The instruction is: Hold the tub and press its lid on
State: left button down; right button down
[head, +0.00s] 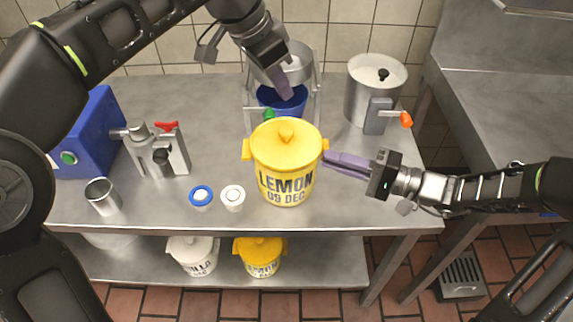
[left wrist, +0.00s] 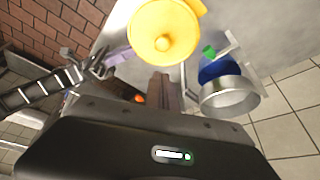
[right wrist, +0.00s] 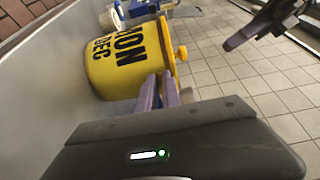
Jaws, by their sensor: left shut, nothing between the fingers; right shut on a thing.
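The yellow tub (head: 285,188), lettered LEMON 09 DEC, stands upright on the steel table. Its yellow lid (head: 265,148) with a round knob sits on top; I cannot tell whether it is fully seated. The lid fills the top of the left wrist view (left wrist: 150,30). My right gripper (head: 328,158) is shut on the tub's right side, near the rim, by its handle; it also shows in the right wrist view (right wrist: 165,92). My left gripper (head: 286,95) is shut and empty, above and behind the lid, apart from it.
A blue container (head: 272,98) under a steel bowl stand is behind the tub. A steel pot (head: 365,88) with an orange-tipped handle stands at back right. Two small round lids or cups (head: 201,196) lie left of the tub. A blue machine (head: 92,135) and steel cup (head: 102,197) are further left.

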aim_at(289, 129)
pick_arm(q)
jog(key=shift+s+d, duration=0.15)
jog(key=shift+d, duration=0.1)
jog(key=shift+f, duration=0.2)
jog(key=shift+f, duration=3.15)
jog(key=shift+f, duration=0.8)
dwell(1.1)
jog(key=shift+r, duration=0.15)
jog(key=shift+r, duration=3.45)
pick_arm(e)
jog(key=shift+f, duration=0.1)
jog(key=c, duration=1.5)
grip_release()
